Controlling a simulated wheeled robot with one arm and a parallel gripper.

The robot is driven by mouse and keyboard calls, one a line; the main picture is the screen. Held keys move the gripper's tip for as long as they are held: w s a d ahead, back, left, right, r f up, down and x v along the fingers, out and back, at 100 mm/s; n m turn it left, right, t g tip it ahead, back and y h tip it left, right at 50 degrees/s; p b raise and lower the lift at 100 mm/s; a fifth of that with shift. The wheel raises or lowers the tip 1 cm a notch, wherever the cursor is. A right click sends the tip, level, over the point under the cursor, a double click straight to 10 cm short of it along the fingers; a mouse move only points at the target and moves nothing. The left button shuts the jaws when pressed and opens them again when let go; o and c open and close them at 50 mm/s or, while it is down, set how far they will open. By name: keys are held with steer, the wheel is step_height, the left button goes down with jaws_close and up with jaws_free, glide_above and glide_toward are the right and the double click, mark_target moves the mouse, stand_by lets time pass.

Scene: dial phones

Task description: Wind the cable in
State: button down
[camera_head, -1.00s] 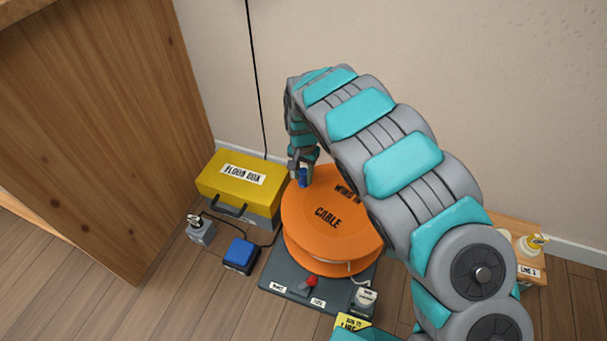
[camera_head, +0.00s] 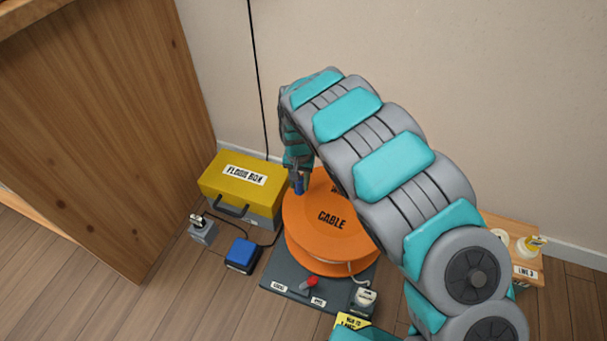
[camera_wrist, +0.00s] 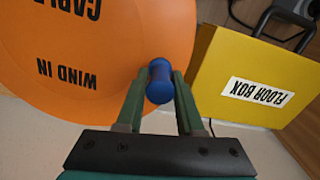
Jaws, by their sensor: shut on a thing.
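The orange cable reel (camera_head: 325,245), marked "WIND IN" and "CABLE", sits on a dark grey base (camera_head: 280,276) on the floor. Pale cable shows under its top disc. A blue knob (camera_wrist: 159,88) stands at the reel's rim, on the side near the yellow box. My gripper (camera_head: 297,181) reaches down from above and is shut on this knob, one finger on each side in the wrist view. A red lever (camera_head: 311,282) is on the base's front between two small labels. My arm hides the reel's right side.
A yellow "FLOOR BOX" (camera_head: 243,171) stands close left of the reel. A blue box (camera_head: 242,253) and a small grey switch box (camera_head: 202,230) lie in front of it. A wooden cabinet (camera_head: 100,130) is left, the wall behind. A wooden stand (camera_head: 527,270) is right.

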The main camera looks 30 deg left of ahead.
steer(key=shift+s+d, duration=0.1)
steer(key=shift+s, duration=0.7)
steer(key=c, duration=0.7)
jaws_free()
steer(key=shift+r, duration=0.15)
step_height(320, 180, up, 8)
steer(key=shift+f, duration=0.25)
